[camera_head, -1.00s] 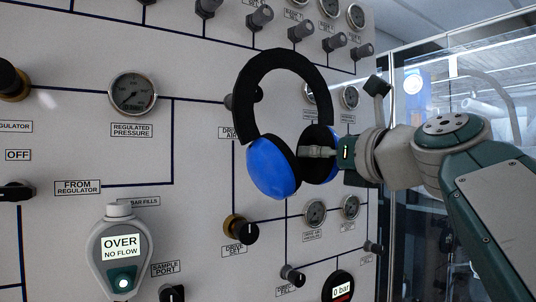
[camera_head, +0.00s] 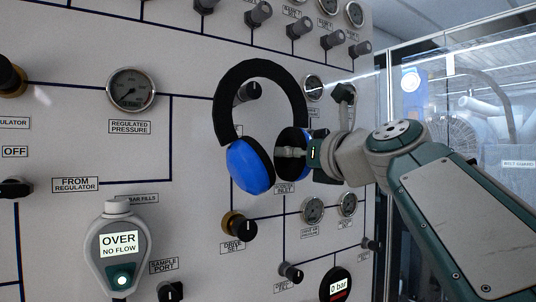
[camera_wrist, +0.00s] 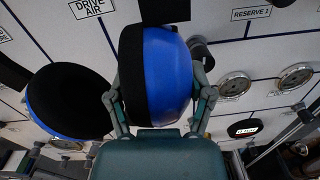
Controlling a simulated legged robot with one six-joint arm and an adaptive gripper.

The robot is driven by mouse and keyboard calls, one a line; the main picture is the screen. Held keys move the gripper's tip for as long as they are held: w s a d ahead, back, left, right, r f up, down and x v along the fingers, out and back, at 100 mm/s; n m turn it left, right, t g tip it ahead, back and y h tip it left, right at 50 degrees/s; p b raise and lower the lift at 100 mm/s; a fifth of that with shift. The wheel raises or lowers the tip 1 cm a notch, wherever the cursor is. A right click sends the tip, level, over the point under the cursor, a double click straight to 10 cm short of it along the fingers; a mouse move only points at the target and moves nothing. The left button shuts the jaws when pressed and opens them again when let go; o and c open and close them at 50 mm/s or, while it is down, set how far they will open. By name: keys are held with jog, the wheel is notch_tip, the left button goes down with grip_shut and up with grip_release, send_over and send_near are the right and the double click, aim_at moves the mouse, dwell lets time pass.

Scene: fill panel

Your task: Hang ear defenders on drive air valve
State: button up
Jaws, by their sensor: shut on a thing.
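The ear defenders (camera_head: 250,166) have blue cups with black pads and a black headband (camera_head: 262,68) arched on top. My gripper (camera_head: 290,152) is shut on the right cup and holds them upright before the panel. In the wrist view, my fingers (camera_wrist: 161,102) close on both sides of that blue cup (camera_wrist: 166,72); the other cup (camera_wrist: 70,100) hangs free at left. The drive air valve is a dark knob (camera_head: 247,92) showing inside the headband loop, below its top. I cannot tell whether the band is around the knob or in front of it. The DRIVE AIR label (camera_wrist: 90,7) shows in the wrist view.
The panel carries the drive set knob (camera_head: 238,226) below the cups, small gauges (camera_head: 313,209) lower right and a regulated pressure gauge (camera_head: 131,90) at left. A grey OVER/NO FLOW display unit (camera_head: 117,252) juts out lower left. Glass doors (camera_head: 440,110) stand at right.

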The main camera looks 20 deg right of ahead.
jog(key=shift+f+x, duration=0.2)
jog(key=shift+x, duration=0.75)
jog(key=shift+f+x, duration=0.25)
jog(key=shift+x, duration=0.75)
jog(key=shift+f+x, duration=0.2)
jog(key=shift+x, duration=0.75)
jog(key=o, duration=1.3)
jog(key=shift+a, duration=0.15)
